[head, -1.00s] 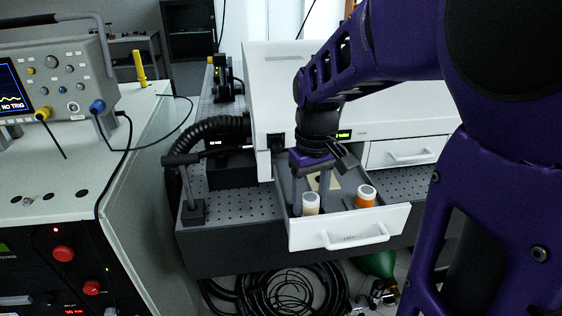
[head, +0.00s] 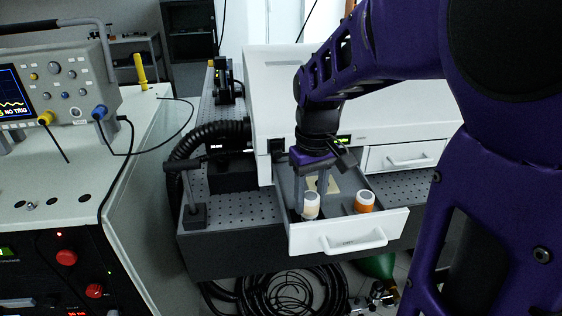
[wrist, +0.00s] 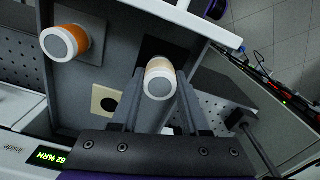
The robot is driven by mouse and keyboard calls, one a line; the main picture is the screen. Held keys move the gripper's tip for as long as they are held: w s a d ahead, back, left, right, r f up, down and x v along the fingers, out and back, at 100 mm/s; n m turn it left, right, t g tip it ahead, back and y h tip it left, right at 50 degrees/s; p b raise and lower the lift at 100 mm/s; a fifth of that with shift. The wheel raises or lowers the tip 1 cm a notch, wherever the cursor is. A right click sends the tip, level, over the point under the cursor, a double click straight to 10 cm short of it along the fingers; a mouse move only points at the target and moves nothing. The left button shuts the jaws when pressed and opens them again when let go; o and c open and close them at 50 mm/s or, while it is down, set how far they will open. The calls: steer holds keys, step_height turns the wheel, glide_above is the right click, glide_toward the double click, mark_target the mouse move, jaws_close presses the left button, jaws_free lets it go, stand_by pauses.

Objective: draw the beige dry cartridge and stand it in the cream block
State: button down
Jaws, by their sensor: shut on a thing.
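The beige cartridge (head: 311,207), with a white cap, is upright in the open white-fronted drawer. It also shows in the wrist view (wrist: 160,80), between the two fingers. My gripper (head: 312,190) reaches down into the drawer and is shut on this cartridge. The cartridge's lower end is hidden, so I cannot tell whether it is clear of its seat. The cream block (wrist: 106,101), with a dark round hole, lies in the drawer beside the gripper; the hole looks empty. It shows partly behind the fingers in the head view (head: 331,184).
An orange cartridge (head: 364,203) with a white cap stands at the right in the drawer (head: 347,232). A black post (head: 190,200) stands left of the drawer on the perforated bench. The white housing (head: 300,90) rises behind.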

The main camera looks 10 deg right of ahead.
mark_target(310, 195)
steer(key=shift+r, duration=0.1)
step_height(310, 195, up, 5)
steer(key=p, duration=0.4)
steer(key=shift+w, duration=0.15)
